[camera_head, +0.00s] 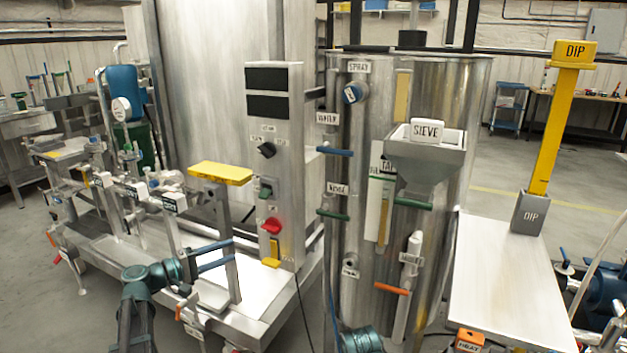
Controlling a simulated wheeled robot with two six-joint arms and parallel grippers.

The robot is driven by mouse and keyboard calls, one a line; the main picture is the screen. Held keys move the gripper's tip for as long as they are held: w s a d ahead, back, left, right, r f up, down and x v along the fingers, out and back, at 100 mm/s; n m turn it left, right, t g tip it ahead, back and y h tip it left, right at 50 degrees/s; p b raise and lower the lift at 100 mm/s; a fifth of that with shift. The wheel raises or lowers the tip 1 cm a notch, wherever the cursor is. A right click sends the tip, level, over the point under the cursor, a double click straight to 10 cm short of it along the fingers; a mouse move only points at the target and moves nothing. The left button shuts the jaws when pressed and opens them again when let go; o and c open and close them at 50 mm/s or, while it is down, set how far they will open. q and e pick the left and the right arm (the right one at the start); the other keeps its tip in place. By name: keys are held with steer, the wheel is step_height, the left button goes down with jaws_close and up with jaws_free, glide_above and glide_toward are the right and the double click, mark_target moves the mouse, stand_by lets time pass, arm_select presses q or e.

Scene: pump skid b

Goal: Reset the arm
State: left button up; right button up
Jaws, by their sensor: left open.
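My left arm (136,312) comes up from the bottom edge at the left. I cannot tell whether the fingers touch the post. My right gripper is not in view.
The panel has a red knob (271,226). A steel tank (440,90) carries blue, green and orange handles and a sieve hopper (425,160). A yellow dip stick (556,120) stands in a grey holder (528,213) on a pale table (500,280). Labelled valves (137,191) line the left.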

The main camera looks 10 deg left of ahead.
arm_select(q)
steer(key=s+d+m+g+y+p, duration=0.2)
steer(key=s+d+m+g+p, duration=0.35)
steer(key=d, duration=0.65)
steer(key=s+d+m+g+y+p, duration=0.2)
steer(key=s+d+g+p, duration=0.45)
steer(key=d, duration=0.55)
steer(key=s+d+r+m+y+p, duration=0.1)
steer(key=s+r+m+y+p, duration=0.1)
steer(key=s+y+p, duration=0.3)
steer(key=s+d+r+m+y+p, duration=0.1)
steer(key=s+r+m+y+p, duration=0.1)
steer(key=s+p, duration=0.5)
steer(key=s+m+y, duration=0.1)
steer(key=s+y, duration=0.1)
steer(key=shift+s+r+g+y, duration=0.2)
steer(key=shift+g+y, duration=0.1)
steer(key=shift+y, duration=0.1)
